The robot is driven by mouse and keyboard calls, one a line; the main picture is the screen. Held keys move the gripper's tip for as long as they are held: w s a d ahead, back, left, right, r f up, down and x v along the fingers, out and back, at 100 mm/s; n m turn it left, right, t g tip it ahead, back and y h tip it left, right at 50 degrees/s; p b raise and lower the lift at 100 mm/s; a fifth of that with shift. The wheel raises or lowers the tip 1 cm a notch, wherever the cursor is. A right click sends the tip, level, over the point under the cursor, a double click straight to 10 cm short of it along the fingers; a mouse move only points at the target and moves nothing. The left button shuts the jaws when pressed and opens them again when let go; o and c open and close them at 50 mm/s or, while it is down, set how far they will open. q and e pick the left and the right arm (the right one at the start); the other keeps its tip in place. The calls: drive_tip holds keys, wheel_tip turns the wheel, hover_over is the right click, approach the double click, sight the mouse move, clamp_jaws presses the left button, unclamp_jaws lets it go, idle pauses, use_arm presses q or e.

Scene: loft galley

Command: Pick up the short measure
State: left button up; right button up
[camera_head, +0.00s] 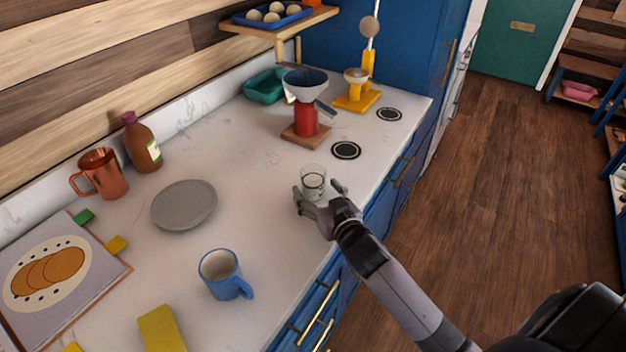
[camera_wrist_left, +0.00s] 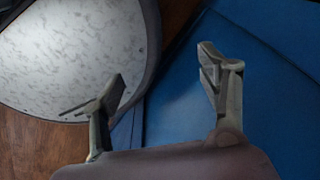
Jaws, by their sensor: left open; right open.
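The short measure looks to be the small clear glass (camera_head: 313,180), standing upright on the white counter with something pale inside. My right gripper (camera_head: 322,196) is open right at the near side of the glass in the head view. Its two fingers point toward the glass, one at its left and one at its right. They hide the lower part of the glass, and I cannot tell whether they touch it. My left gripper (camera_wrist_left: 160,90) is open and empty in the left wrist view, in front of a blue panel.
A blue mug (camera_head: 221,273), grey plate (camera_head: 184,205), copper mug (camera_head: 99,174) and brown bottle (camera_head: 141,145) stand left of the glass. A red grinder-like device (camera_head: 305,118) stands behind it, near a black-ringed disc (camera_head: 346,150). A round pale tabletop (camera_wrist_left: 70,50) shows by my left gripper.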

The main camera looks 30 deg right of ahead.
drive_tip(key=shift+w, duration=0.35)
drive_tip(key=shift+s, duration=0.1)
drive_tip(key=c, duration=1.4)
